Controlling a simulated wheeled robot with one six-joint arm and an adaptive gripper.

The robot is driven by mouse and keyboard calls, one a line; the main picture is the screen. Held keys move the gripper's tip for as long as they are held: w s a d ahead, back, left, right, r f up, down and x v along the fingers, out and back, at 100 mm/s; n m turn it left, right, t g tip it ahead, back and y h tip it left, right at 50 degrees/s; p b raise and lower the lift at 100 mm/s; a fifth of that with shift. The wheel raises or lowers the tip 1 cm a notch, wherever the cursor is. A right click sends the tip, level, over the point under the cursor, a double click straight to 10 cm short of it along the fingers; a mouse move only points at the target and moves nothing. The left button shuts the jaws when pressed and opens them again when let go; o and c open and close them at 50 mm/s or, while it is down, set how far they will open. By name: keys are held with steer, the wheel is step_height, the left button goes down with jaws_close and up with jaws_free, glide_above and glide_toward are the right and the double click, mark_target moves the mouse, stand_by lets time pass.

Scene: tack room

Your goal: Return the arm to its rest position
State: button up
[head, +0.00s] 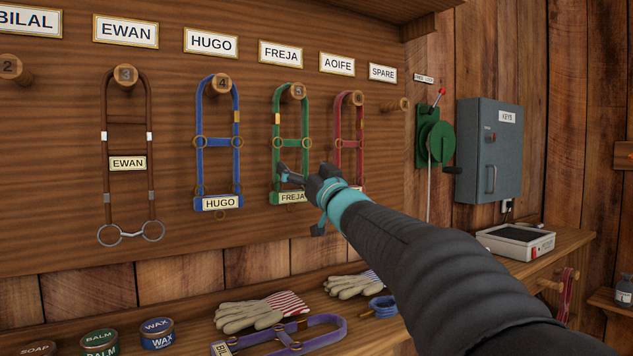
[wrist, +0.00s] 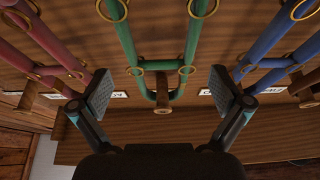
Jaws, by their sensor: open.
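My arm reaches in from the lower right in the head view. My gripper (head: 300,199) is in front of the lower part of the green FREJA halter (head: 276,130), which hangs on peg 5. In the wrist view my gripper (wrist: 161,93) has its two fingers wide apart with nothing held between them. My gripper and arm partly hide the FREJA plate and the red halter (head: 338,130) on peg 6.
The blue HUGO halter (head: 198,150) and brown EWAN bridle (head: 104,170) hang to the left. The SPARE peg (head: 396,105) is bare. A grey key cabinet (head: 489,140) and green crank (head: 434,140) are at the right. Gloves (head: 246,315), tins and a purple halter (head: 325,335) lie below.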

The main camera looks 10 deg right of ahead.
steer(key=v, duration=0.7)
steer(key=s+d+f+m+g+h, duration=0.2)
steer(key=d+f+g+h, duration=0.25)
steer(key=f, duration=0.55)
steer(key=s+d+f+m+g+h, duration=0.1)
steer(key=d+f+m+g+h, duration=0.2)
steer(key=d+f+h, duration=0.5)
steer(key=s+a+f+g+y, duration=0.2)
steer(key=s+a+f+g, duration=0.1)
steer(key=s+f, duration=0.5)
steer(key=s+a+f+g+y, duration=0.1)
steer(key=s+a+f+g, duration=0.3)
steer(key=s+f, duration=0.4)
steer(key=s+a+f+y, duration=0.1)
steer(key=s+a+f, duration=0.1)
steer(key=s+a, duration=0.2)
steer(key=s+a+f+n+g+y, duration=0.1)
steer(key=s+a+f, duration=0.1)
steer(key=s, duration=0.9)
steer(key=shift+a, duration=0.85)
steer(key=shift+s+f+y, duration=0.1)
steer(key=shift+y, duration=0.15)
